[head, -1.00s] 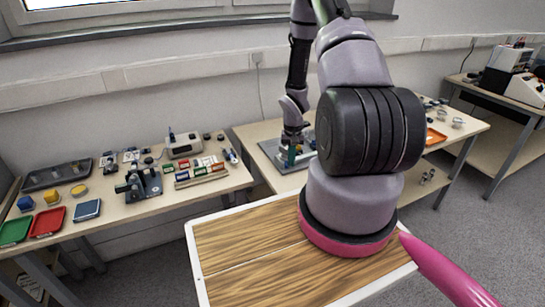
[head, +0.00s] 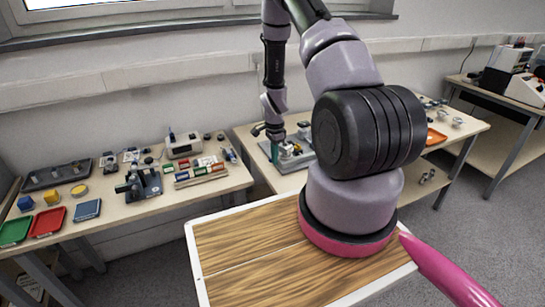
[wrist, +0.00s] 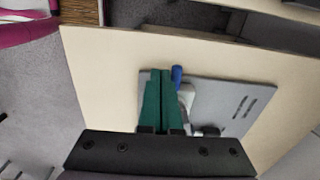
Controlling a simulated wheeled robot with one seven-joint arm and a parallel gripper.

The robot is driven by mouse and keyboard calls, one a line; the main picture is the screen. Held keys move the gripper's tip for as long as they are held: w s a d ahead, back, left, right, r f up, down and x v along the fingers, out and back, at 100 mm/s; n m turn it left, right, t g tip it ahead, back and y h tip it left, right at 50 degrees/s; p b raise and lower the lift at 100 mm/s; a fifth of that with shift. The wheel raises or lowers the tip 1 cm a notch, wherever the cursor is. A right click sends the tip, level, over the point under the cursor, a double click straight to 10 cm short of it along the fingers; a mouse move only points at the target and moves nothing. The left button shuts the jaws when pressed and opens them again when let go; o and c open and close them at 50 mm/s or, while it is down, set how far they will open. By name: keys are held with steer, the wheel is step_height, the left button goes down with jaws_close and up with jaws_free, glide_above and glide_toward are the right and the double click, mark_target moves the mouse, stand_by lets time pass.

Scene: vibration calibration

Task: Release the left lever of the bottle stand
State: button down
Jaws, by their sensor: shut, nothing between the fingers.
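The bottle stand shows as a grey base plate (head: 291,165) with light fittings on the middle table; its far right part is hidden behind my arm in the head view. In the wrist view the grey plate (wrist: 238,108) has dark lettering. A lever with a blue handle (wrist: 177,74) stands up at the plate's left side, with a whitish part below it. My gripper (wrist: 161,73) has green fingers that are shut together and empty. They are just left of the blue handle; I cannot tell whether they touch it. In the head view my gripper (head: 274,157) is at the plate's left edge.
The left table (head: 120,212) holds colored trays, a dark blue-grey device (head: 144,184) and a rack of colored vials (head: 200,174). A gap separates the two tables.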

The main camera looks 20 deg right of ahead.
step_height(320, 180, up, 7)
stand_by(0.7)
